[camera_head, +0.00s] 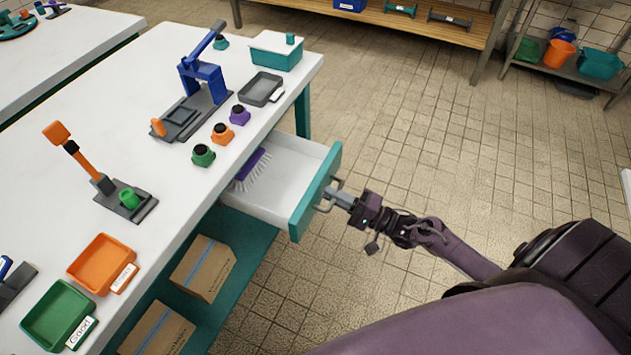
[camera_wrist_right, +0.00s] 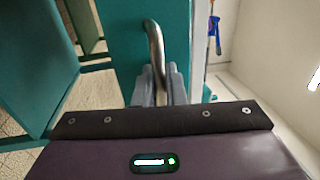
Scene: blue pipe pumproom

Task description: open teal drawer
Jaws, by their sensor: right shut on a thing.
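The teal drawer (camera_head: 315,190) is pulled out from under the white worktable, and its white inside shows. A purple brush (camera_head: 252,170) with white bristles lies in it. My right gripper (camera_head: 333,194) is shut on the drawer's metal handle. In the right wrist view the handle (camera_wrist_right: 156,55) stands upright between the two grey fingers (camera_wrist_right: 158,88), against the teal drawer front (camera_wrist_right: 125,60). My left gripper is not in view.
Cardboard boxes (camera_head: 203,268) sit on the shelf below. The tiled floor right of the drawer is clear.

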